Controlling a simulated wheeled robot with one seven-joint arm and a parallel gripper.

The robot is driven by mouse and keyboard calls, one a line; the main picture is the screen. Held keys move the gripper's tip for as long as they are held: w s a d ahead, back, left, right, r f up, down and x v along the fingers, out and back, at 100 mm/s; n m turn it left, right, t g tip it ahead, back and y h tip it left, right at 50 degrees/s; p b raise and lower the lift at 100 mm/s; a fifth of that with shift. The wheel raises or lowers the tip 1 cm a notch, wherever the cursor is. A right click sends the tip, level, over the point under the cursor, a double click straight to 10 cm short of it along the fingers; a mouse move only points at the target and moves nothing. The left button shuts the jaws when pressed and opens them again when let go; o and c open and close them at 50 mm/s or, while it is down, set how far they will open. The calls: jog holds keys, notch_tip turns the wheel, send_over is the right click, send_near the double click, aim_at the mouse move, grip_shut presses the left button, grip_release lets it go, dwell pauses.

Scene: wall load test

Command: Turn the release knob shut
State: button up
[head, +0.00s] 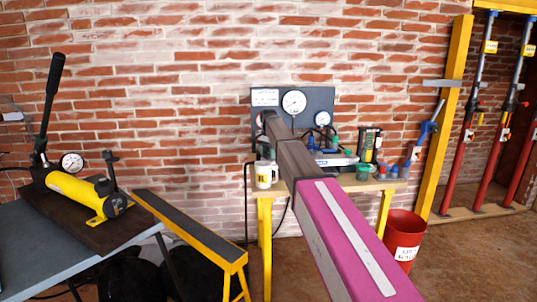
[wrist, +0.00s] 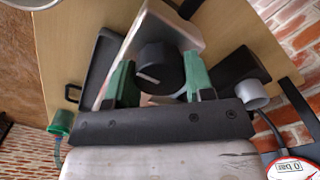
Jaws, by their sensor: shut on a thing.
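The release knob (wrist: 160,66) is a dark round knob with a pale index line, on a pale metal block (wrist: 178,30) in the wrist view. My gripper (wrist: 158,84) has two green fingertips, one on each side of the knob, and is shut on it. In the head view my magenta and dark arm reaches over the wooden bench (head: 264,207). The arm hides the knob, and I cannot make out the gripper there.
A grey panel with a round gauge (head: 294,102) stands behind the bench. A red bucket (head: 404,236) is at right. A yellow hand pump (head: 78,190) sits on the left table.

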aim_at(268, 152)
jog(key=o, duration=0.9)
notch_tip(268, 152, up, 11)
jog(key=shift+f, duration=0.1)
